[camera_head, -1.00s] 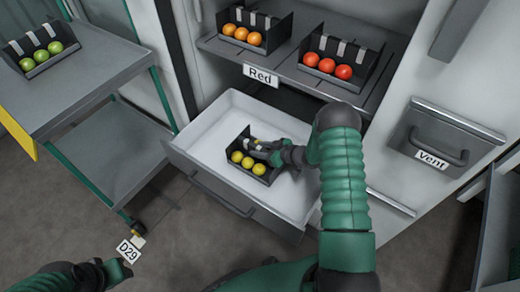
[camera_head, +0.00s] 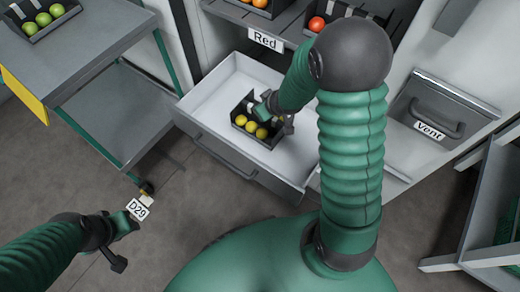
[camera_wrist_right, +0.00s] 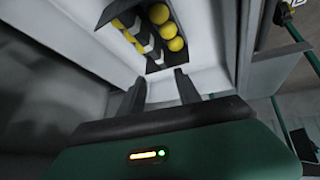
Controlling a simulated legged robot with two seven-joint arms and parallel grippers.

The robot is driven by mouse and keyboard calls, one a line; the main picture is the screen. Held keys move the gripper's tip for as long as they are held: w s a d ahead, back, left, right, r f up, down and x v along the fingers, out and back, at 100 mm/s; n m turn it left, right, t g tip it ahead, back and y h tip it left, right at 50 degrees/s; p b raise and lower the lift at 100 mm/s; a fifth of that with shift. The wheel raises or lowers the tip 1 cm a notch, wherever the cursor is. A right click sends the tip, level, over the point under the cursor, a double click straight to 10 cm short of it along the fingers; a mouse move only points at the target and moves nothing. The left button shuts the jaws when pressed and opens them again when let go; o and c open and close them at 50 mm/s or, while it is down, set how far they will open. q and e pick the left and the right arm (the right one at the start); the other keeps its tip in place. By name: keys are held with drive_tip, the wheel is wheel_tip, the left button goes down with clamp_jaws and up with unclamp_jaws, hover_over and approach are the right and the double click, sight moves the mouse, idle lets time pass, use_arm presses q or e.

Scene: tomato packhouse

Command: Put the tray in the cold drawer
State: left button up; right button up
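The tray (camera_head: 240,124) is a small dark tray with yellow tomatoes (camera_head: 262,133). It sits inside the pulled-out white drawer (camera_head: 206,99), towards its middle. My right gripper (camera_head: 279,111) is over the tray's right side. In the right wrist view its two dark fingers (camera_wrist_right: 159,82) stand apart with nothing visible between them. The tray (camera_wrist_right: 154,66) lies just past the fingertips there, and I cannot tell whether they touch it. My left gripper (camera_head: 122,243) hangs low at the left, away from the tray; its fingers are not clear.
A grey cart (camera_head: 100,62) with a tray of green tomatoes (camera_head: 45,21) stands left. The shelf marked Red (camera_head: 265,39) is above the drawer and holds other trays. A Vent drawer (camera_head: 436,117) is shut at right. A D29 tag (camera_head: 138,209) is near my left gripper.

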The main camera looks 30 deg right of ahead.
drive_tip(key=s+a+r+g, duration=0.2)
drive_tip(key=s+a, duration=0.4)
drive_tip(key=s, duration=0.2)
drive_tip(key=s+a+r+m+g+y, duration=0.1)
drive_tip(key=s+a+r+g, duration=0.1)
drive_tip(key=s+a, duration=0.4)
drive_tip(key=shift+s, duration=1.05)
drive_tip(key=shift+a, duration=0.1)
